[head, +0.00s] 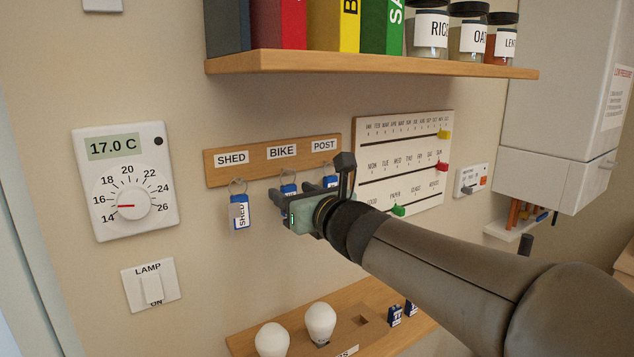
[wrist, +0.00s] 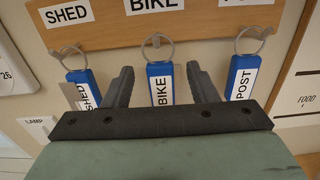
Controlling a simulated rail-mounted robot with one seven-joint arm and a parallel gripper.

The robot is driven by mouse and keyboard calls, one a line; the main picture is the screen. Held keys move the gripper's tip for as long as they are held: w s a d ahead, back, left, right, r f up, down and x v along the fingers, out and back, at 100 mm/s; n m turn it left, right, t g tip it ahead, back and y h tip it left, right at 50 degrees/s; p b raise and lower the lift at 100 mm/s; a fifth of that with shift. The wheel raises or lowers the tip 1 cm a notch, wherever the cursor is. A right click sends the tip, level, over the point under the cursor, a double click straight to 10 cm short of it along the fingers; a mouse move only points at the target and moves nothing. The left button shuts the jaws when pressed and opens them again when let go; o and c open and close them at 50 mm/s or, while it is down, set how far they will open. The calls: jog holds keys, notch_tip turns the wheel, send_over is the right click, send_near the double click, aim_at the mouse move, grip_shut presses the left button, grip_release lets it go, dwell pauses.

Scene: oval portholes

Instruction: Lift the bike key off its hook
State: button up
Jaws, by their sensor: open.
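The bike key, with a blue tag labelled BIKE (wrist: 160,84), hangs by a ring from the middle hook of the wooden key board (wrist: 200,25). In the head view my gripper hides most of its tag (head: 288,189). My gripper (wrist: 161,85) is open, with one dark finger on each side of the BIKE tag. I cannot tell whether either finger touches it. The shed key (head: 240,211) hangs to the left. The post key (wrist: 242,78) hangs to the right.
A wooden shelf (head: 370,63) with binders and jars juts out above. A thermostat (head: 125,181) and lamp switch (head: 151,285) are on the wall at left. A calendar board (head: 405,150) is at right. A lower shelf (head: 245,341) holds bulbs.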

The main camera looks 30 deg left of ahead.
aim_at(289, 185)
jog(key=shift+p+x, duration=0.3)
jog(key=shift+x, duration=1.15)
jog(key=shift+c, duration=0.3)
jog(key=c, duration=0.8)
jog(key=shift+r, duration=0.15)
jog(key=shift+r+p, duration=0.35)
jog(key=shift+r, duration=0.3)
jog(key=shift+s+r, duration=0.1)
jog(key=shift+d, duration=0.2)
